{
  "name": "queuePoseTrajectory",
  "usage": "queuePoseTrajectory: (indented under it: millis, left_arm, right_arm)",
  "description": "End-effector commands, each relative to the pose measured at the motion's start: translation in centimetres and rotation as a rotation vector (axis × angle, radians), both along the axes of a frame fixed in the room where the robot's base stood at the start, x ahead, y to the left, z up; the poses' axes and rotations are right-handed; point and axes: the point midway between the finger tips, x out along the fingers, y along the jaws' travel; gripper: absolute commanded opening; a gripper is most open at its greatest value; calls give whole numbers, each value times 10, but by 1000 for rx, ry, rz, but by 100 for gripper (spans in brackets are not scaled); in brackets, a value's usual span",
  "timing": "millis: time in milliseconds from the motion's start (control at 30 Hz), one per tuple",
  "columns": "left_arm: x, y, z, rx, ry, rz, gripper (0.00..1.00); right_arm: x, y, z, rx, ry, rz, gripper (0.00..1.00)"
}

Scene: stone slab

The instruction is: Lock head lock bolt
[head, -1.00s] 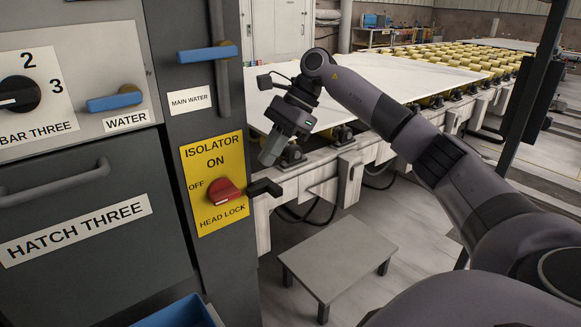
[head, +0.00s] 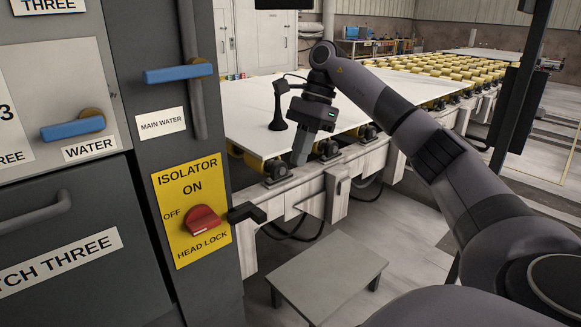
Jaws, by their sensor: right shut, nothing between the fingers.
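The black L-shaped bolt handle (head: 246,213) sticks out from the right edge of the dark cabinet, beside the "HEAD LOCK" lettering on the yellow isolator plate (head: 175,240). A red rotary knob (head: 203,221) sits on that plate, between the "OFF" lettering and the bolt handle. My right gripper (head: 299,160) points down at the front edge of the white slab, up and to the right of the bolt handle and apart from it. Its fingers are shut with nothing between them. My left gripper is not in view.
The white slab (head: 380,105) lies on a roller bed with yellow rollers (head: 455,75) behind. A low grey table (head: 328,268) stands on the floor in front. Blue handles (head: 180,75) (head: 73,128) stick out from the cabinet. A dark post stands at the right.

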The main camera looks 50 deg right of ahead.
Motion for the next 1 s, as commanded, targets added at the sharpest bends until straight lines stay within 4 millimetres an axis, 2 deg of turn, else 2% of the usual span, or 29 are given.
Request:
queuePoseTrajectory:
  millis: [67,433,533,700,1000]
  left_arm:
    - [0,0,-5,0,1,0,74]
    - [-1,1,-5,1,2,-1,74]
    - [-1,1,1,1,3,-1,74]
    - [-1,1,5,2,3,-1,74]
    - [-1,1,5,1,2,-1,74]
  right_arm:
    - [-1,5,-16,-2,4,1,0]
    - [2,33,-84,1,5,0,0]
    - [5,52,-78,2,-1,4,0]
    - [7,67,-79,1,0,0,0]
    - [8,72,-80,1,1,-2,0]
